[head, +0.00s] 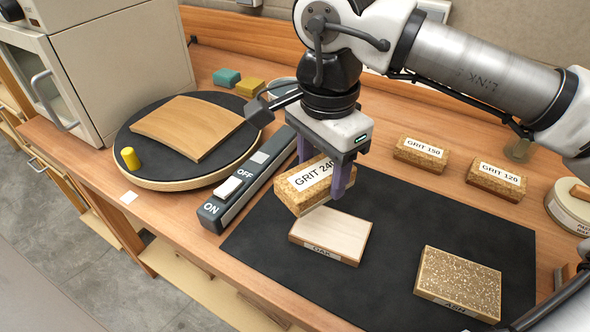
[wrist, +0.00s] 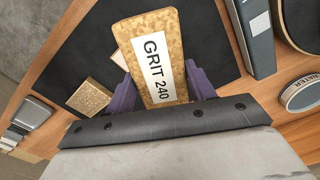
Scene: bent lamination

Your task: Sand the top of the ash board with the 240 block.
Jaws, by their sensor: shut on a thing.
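My gripper (head: 322,180) is shut on the 240 block (head: 296,188), a cork-coloured block with a white "GRIT 240" label. The block is tilted and held above the mat, near the back left of the oak board. In the wrist view the block (wrist: 148,35) sits between the purple fingers. The ash board (head: 460,278) lies on the mat at the front right, apart from the block. Its top is covered in pale speckles, and its front edge carries a label reading "ASH". It also shows in the wrist view (wrist: 89,97), left of the block.
The pale oak board (head: 332,230) lies on the black mat (head: 280,250). The 150 block (head: 420,153) and 120 block (head: 497,181) stand behind the mat. An ON/OFF switch bar (head: 230,188) and a round turntable (head: 170,183) with a curved wooden panel (head: 187,127) are at left.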

